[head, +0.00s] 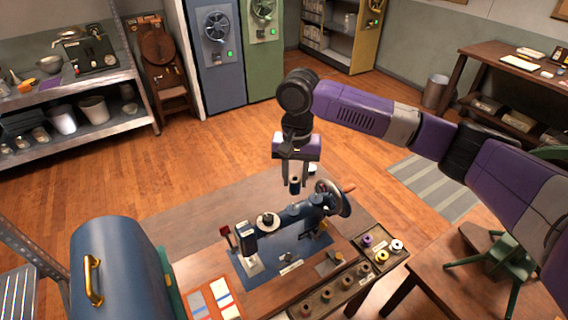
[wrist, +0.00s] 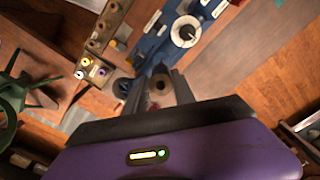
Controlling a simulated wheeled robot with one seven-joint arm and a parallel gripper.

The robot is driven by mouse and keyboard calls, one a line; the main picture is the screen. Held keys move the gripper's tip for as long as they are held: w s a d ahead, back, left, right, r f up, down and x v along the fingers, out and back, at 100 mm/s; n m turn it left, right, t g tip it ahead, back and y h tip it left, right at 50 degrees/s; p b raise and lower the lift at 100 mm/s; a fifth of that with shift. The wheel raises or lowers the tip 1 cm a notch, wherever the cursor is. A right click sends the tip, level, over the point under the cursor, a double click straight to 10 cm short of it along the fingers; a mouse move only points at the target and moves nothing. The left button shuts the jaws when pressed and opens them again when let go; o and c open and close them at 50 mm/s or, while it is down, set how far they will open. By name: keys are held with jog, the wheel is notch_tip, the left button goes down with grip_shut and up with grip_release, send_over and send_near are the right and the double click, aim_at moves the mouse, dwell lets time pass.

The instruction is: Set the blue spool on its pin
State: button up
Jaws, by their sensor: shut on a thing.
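My gripper (head: 295,184) hangs above the far side of the sewing machine, its fingers pointing down. It is shut on a small dark spool (head: 295,187), probably the blue one; its colour is hard to tell. In the wrist view the spool (wrist: 161,84) sits between the fingertips, its end with a hole showing. The blue sewing machine (head: 300,215) stands on the table. A white disc (head: 267,220) with a dark upright centre, which looks like the pin, is on its top. It also shows in the wrist view (wrist: 186,32), ahead of the gripper and apart from the spool.
A wooden spool tray (head: 318,307) with several spools lies along the table's near right side. The machine's handwheel (head: 333,198) stands close to my gripper. A blue domed case (head: 120,265) with a gold handle is at the left. Open floor lies behind the table.

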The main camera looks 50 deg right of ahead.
aim_at(294, 185)
jog(key=shift+w+d+f, duration=0.1)
jog(key=shift+w+f, duration=0.05)
jog(key=shift+w, duration=0.1)
notch_tip(294, 185, down, 3)
jog(key=b, duration=0.4)
jog(key=shift+f, duration=0.2)
jog(key=shift+f, duration=0.1)
jog(key=shift+s+a+f+p, duration=0.1)
jog(key=shift+a+f+p, duration=0.15)
jog(key=shift+p, duration=0.3)
dwell(0.3)
jog(key=shift+d+f, duration=0.1)
jog(key=shift+f, duration=0.3)
jog(key=shift+f+b, duration=0.35)
jog(key=shift+f, duration=0.2)
jog(key=shift+c, duration=0.5)
jog(key=shift+f, duration=0.95)
